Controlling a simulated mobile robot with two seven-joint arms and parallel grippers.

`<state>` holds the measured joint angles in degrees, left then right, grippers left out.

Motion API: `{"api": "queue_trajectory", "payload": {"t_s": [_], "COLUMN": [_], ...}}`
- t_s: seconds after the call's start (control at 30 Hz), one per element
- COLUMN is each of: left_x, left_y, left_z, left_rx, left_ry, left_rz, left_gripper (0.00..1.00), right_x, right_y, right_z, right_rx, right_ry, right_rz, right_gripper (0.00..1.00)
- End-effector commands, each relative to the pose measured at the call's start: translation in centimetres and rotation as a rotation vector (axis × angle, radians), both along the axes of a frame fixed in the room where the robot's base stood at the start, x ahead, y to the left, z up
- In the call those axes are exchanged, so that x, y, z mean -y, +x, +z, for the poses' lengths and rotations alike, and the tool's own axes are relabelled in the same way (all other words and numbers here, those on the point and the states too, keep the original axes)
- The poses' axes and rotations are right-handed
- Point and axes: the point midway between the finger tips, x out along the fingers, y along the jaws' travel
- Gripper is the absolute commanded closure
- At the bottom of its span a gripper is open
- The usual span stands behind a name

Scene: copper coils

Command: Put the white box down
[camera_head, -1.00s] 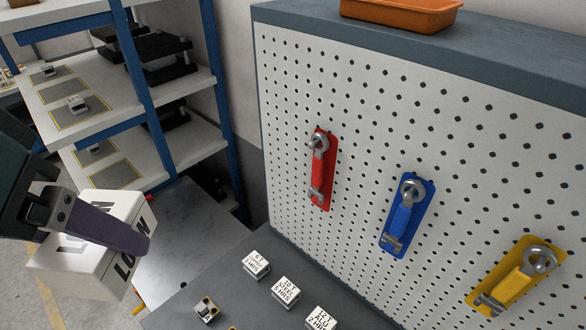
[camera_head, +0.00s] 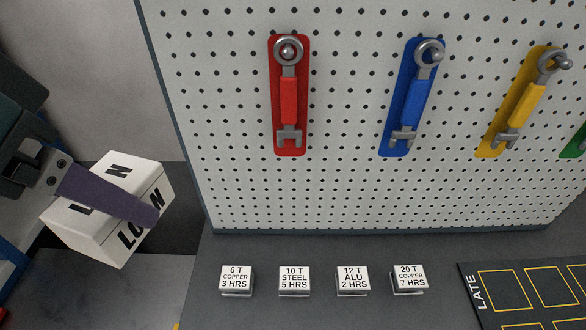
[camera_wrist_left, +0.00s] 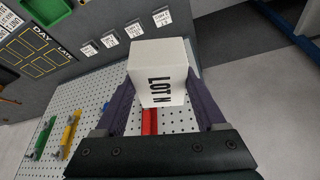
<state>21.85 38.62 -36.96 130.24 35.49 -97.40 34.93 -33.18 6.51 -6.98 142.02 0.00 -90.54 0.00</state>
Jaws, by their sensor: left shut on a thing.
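The white box (camera_head: 98,236) has black lettering, partly readable as "LO" and "N". My left gripper (camera_head: 140,204) is shut on it and holds it, tilted in the picture, at the left of the head view. The near purple finger lies across the box and hides part of the lettering; the far finger is hidden. In the left wrist view the white box (camera_wrist_left: 160,65) sits between both fingers of my left gripper (camera_wrist_left: 162,98), with "LOT N" readable. My right gripper is not in view.
A dark bench (camera_head: 330,315) holds several small labelled blocks (camera_head: 294,281) in a row. A black mat with yellow squares (camera_head: 500,295) marked "LATE" lies at right. Red (camera_head: 288,100), blue (camera_head: 408,105) and yellow (camera_head: 512,105) tool holders hang on the pegboard (camera_head: 345,180). A lower grey surface (camera_head: 120,300) lies beneath the box.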

Motion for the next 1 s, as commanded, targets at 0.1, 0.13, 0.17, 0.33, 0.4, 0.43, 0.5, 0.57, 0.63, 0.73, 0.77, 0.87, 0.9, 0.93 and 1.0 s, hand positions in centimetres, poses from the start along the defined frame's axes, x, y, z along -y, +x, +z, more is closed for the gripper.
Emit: {"api": "queue_trajectory", "payload": {"t_s": [0.1,0.13,0.17,0.33,0.4,0.43,0.5,0.57,0.63,0.73,0.77,0.87,0.9,0.93,1.0], "left_x": [0.7,0.8,1.0,2.0,2.4,2.6,2.9,3.2,3.5,3.7,3.7,3.8,3.8,3.8,3.8], "left_y": [0.8,0.9,1.1,2.0,2.3,2.4,2.7,2.9,3.1,3.2,3.2,3.3,3.3,3.3,3.2], "left_z": [-6.9,-8.1,-9.2,-15.5,-17.8,-18.8,-20.6,-21.9,-22.9,-23.7,-23.9,-24.0,-23.9,-24.0,-24.6], "left_rx": [0.005,0.005,0.004,0.005,0.005,0.005,0.005,0.005,0.005,0.004,0.004,0.003,0.003,0.002,0.0], "left_ry": [-0.002,-0.002,-0.002,-0.001,-0.001,-0.001,0.0,-0.001,-0.001,0.0,0.0,0.001,0.0,0.0,0.0], "left_rz": [-0.089,-0.112,-0.134,-0.266,-0.318,-0.339,-0.384,-0.418,-0.45,-0.481,-0.485,-0.497,-0.498,-0.5,-0.499], "left_gripper": [0.96,0.96,0.96,0.96,0.96,0.96,0.96,0.96,0.96,0.96,0.96,0.96,0.96,0.96,0.96], "right_x": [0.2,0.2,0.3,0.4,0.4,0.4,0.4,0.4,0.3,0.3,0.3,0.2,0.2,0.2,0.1], "right_y": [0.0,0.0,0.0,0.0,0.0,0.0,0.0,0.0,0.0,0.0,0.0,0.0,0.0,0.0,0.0], "right_z": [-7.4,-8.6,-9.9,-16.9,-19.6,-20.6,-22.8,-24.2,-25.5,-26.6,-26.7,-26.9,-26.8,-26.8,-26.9], "right_rx": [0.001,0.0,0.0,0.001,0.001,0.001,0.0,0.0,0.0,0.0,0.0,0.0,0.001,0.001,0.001], "right_ry": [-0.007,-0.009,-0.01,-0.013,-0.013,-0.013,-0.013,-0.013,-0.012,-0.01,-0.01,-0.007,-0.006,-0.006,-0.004], "right_rz": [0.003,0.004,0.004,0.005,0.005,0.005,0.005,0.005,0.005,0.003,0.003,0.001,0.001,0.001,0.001], "right_gripper": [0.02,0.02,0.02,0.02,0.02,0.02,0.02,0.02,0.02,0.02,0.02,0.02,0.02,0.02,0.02]}}
